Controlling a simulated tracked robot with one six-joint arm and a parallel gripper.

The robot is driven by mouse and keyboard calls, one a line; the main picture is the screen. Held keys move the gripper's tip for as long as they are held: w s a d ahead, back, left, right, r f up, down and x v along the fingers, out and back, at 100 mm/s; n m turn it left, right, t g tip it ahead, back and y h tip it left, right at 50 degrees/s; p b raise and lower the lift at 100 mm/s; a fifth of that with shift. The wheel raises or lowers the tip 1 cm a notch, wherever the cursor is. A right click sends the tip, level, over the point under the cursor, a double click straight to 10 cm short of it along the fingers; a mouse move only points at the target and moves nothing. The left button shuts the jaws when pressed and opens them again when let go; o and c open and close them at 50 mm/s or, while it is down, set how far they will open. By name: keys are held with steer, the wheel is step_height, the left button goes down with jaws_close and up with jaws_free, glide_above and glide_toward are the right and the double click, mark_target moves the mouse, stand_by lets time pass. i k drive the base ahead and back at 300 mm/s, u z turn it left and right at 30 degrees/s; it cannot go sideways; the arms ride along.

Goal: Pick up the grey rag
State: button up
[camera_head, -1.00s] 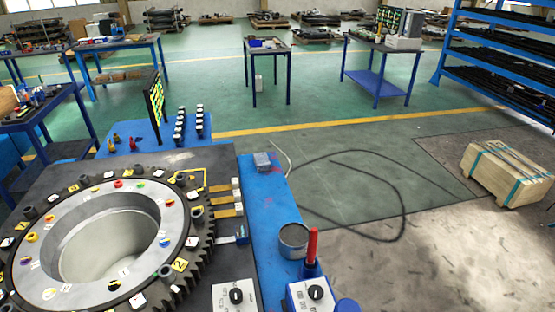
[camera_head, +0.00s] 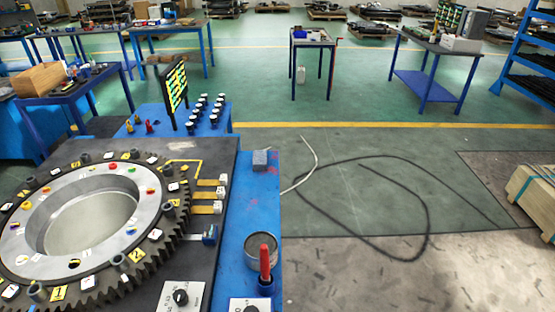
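A small grey item (camera_head: 260,158), possibly the grey rag, lies on the blue strip (camera_head: 258,205) along the right edge of the stand. It looks like a small folded block with a lighter top, and I cannot tell for sure that it is cloth. My gripper is not in view, so its state and its distance from the item are not shown.
A large toothed ring (camera_head: 95,215) fills the stand's left. A metal can (camera_head: 261,251) and a red-handled tool (camera_head: 265,262) stand nearer on the blue strip. A black cable (camera_head: 415,200) lies on the floor to the right. A wooden crate (camera_head: 538,198) is at the right edge.

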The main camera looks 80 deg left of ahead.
mark_target(259, 158)
steer(key=i, duration=0.45)
steer(key=u, duration=2.4)
steer(key=i, duration=1.7)
